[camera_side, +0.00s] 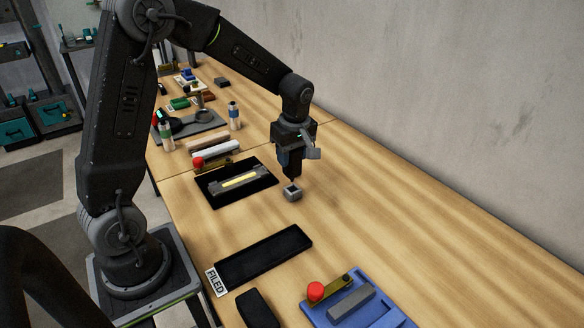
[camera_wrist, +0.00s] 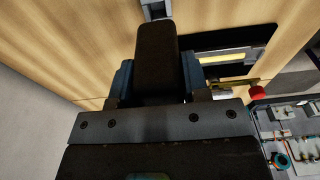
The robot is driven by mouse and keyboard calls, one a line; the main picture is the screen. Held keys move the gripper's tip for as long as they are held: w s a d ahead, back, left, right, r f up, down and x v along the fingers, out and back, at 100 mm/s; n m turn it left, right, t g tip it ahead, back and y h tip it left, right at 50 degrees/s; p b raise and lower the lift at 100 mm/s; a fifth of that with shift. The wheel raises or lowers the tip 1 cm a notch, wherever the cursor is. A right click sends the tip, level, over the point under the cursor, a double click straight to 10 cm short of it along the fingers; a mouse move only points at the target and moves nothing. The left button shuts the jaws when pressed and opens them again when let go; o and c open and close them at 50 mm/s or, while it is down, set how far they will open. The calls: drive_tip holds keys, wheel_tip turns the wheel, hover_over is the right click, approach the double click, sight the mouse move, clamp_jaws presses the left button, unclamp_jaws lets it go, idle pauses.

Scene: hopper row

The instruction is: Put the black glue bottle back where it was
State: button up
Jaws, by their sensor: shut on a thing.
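My gripper (camera_side: 290,158) points down over the right part of the bench. In the wrist view, its jaws (camera_wrist: 157,82) are shut on a long black body (camera_wrist: 157,50), which I take to be the black glue bottle. In the side view the bottle is hard to separate from the dark gripper. A small grey square block (camera_side: 293,195) with a dark opening on top stands directly below; its edge also shows at the top of the wrist view (camera_wrist: 155,9). I cannot tell whether the bottle's lower end touches the block or is just above it.
Left of the gripper lies a black tray (camera_side: 210,199) with a grey and yellow part. Nearer are a black "FILED" tray (camera_side: 262,256), a black rounded object (camera_side: 257,309) and a blue fixture (camera_side: 393,318). Bottles and tools crowd the far bench. Wood to the right is clear.

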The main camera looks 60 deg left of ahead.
sight(292, 169)
drive_tip(key=shift+f, duration=2.05)
drive_tip(key=shift+f, duration=0.3)
drive_tip(key=o, duration=1)
